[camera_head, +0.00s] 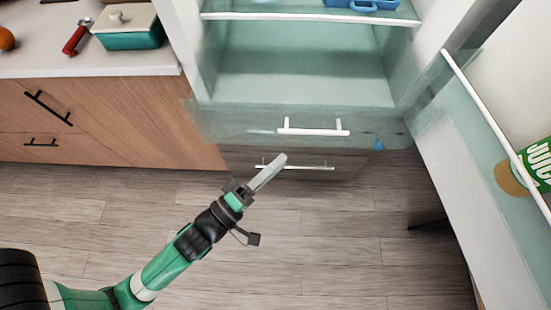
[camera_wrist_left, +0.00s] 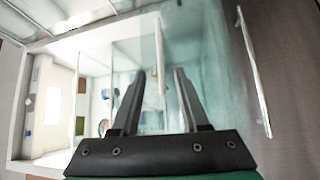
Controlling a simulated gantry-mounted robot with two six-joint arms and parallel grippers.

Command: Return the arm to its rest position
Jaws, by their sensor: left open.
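My left arm is green, white and black and comes in from the lower left in the head view. My left gripper (camera_head: 268,173) is over the wooden floor, in front of the fridge's lower drawers. My right arm and gripper are not in view.
The open fridge (camera_head: 300,60) has a clear drawer with a white handle (camera_head: 313,130). Its open door at right holds a green juice carton (camera_head: 540,160). At left, a counter (camera_head: 90,66) carries a teal box (camera_head: 130,37) and a red-handled tool (camera_head: 77,37).

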